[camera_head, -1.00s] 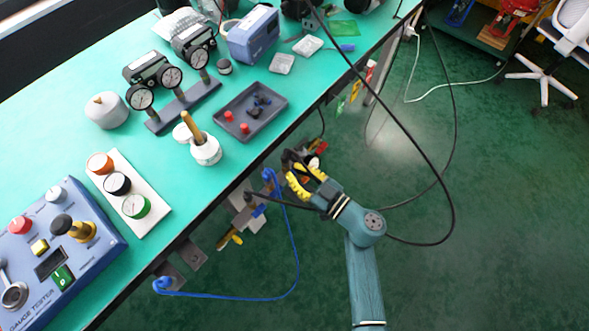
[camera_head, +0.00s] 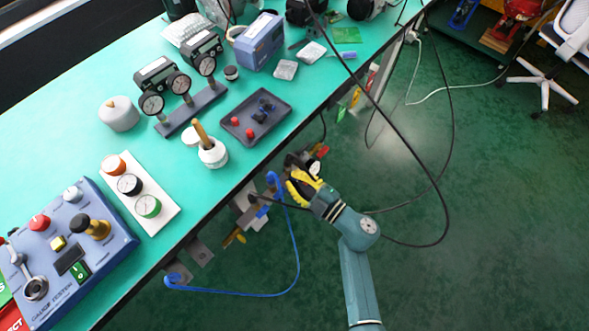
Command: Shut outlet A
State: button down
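Small metal valve fittings (camera_head: 246,208) hang below the bench's front edge, with a blue hose (camera_head: 297,255) looping from their upper end down to a lower bracket. A yellow handle (camera_head: 237,236) shows at their lower left. A red handle (camera_head: 322,151) shows just behind my gripper. I cannot read any label, so I cannot tell which is outlet A. My gripper (camera_head: 294,165), with black and yellow fingers, is at the right end of these fittings, close to the red handle. Its fingertips overlap dark parts, so its opening and any contact are unclear.
The green bench (camera_head: 160,75) carries a gauge tester (camera_head: 65,255), a grey tray (camera_head: 240,128), gauges and a white pot (camera_head: 213,155). A black cable (camera_head: 400,135) hangs across the view near my arm.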

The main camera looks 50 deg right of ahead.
jog(key=shift+a+f, duration=0.1)
jog(key=shift+f, duration=0.05)
dwell(0.4)
jog(key=c, duration=1.2)
grip_release()
jog(key=shift+o, duration=0.2)
jog(key=s, duration=1.2)
jog(key=shift+n, duration=0.3)
